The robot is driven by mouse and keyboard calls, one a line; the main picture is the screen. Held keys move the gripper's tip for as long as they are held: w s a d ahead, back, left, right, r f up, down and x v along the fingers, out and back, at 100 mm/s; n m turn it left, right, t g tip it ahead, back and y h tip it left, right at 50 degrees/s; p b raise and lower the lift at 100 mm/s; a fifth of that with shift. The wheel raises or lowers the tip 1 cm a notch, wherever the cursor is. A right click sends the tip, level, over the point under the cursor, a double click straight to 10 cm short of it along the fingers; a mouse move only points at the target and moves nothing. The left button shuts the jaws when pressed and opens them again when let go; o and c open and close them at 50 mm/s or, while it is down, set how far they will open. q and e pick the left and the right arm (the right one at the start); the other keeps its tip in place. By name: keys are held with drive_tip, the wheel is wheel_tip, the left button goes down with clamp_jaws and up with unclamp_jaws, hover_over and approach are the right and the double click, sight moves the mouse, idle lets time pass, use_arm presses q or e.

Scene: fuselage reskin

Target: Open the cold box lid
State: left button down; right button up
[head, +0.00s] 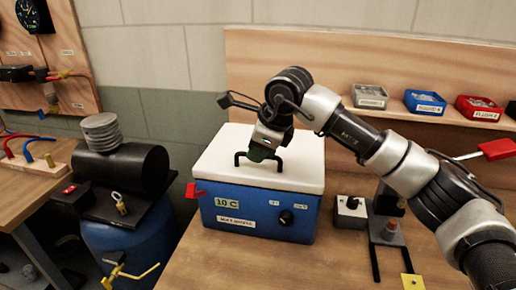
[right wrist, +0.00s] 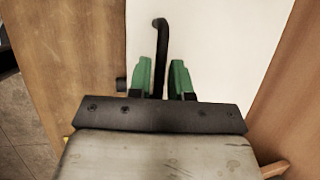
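The cold box (head: 258,214) is blue, with a "10 C" label and a dark knob on its front. Its white lid (head: 222,167) lies flat on top, with no visible gap at the front. A black bar handle (head: 279,161) stands on the lid; it also shows in the right wrist view (right wrist: 160,40). My right gripper (head: 262,151) is down at the handle. My left gripper is not in view.
A red latch-like piece (head: 194,190) sticks out at the box's left side. A small switch box (head: 349,211) and a stand (head: 388,230) are to the right. Parts bins (head: 425,102) sit on a shelf behind. A blue drum (head: 115,232) stands left of the bench.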

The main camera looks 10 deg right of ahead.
clamp_jaws()
drive_tip(key=shift+w+d+r+p, duration=0.1)
drive_tip(key=shift+w+r+p, duration=0.1)
drive_tip(key=shift+r+p, duration=0.45)
drive_tip(key=w+d+r+g+p, duration=0.2)
drive_tip(key=w+r+p, duration=0.5)
drive_tip(key=r+p, duration=0.3)
drive_tip(key=p, duration=0.2)
drive_tip(key=shift+w+d+m+y+p, duration=0.3)
drive_tip(key=shift+w+d+y+p, duration=0.05)
drive_tip(key=shift+y, duration=0.05)
